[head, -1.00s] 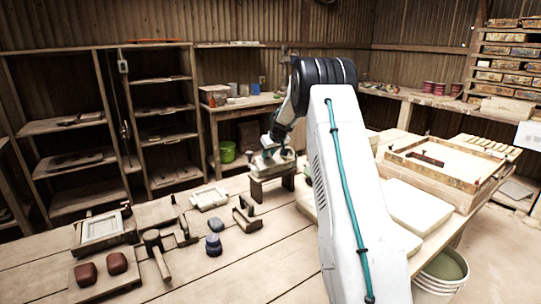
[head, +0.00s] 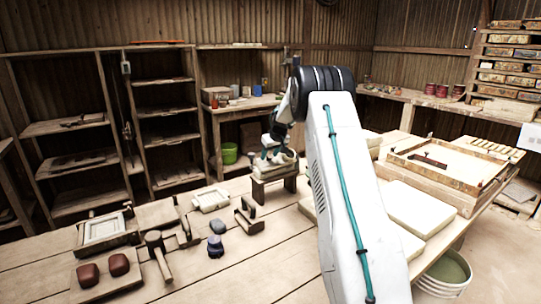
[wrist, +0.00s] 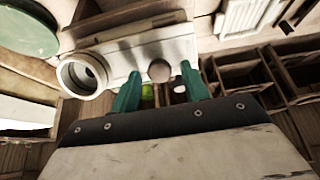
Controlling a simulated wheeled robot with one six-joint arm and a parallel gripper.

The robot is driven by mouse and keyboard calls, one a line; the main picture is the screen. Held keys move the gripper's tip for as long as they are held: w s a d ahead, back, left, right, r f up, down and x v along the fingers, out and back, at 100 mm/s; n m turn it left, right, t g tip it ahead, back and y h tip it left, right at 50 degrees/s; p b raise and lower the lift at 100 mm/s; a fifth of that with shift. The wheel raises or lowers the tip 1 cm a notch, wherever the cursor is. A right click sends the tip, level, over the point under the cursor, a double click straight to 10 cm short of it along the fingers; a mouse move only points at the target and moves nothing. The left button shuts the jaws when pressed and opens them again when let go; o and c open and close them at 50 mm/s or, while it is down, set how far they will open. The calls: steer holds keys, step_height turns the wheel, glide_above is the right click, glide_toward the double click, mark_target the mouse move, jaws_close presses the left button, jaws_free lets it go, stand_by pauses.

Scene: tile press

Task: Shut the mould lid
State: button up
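In the head view a pale, plaster-like mould (head: 272,170) rests on a small wooden stand (head: 290,184) at the back of the bench. My gripper (head: 276,153) is at its top, partly hidden by my arm. In the wrist view the pale block (wrist: 128,54) shows close up, with a round hollow cup (wrist: 82,75) at its left end and a round knob (wrist: 159,70) on its face. My gripper's green fingers (wrist: 161,72) are apart, one on each side of the knob, with visible gaps. I cannot tell which part is the lid or its angle.
A hammer (head: 156,255), reddish clay lumps (head: 119,264), a framed mould (head: 104,229) and small tools lie on the bench at left. Pale slabs (head: 419,208) and a wooden tray (head: 447,162) are at right. A bucket (head: 446,272) stands below the edge.

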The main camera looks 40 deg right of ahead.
steer(key=v, duration=0.7)
steer(key=shift+s+r, duration=0.2)
steer(key=shift+r, duration=0.05)
steer(key=shift+c, duration=0.4)
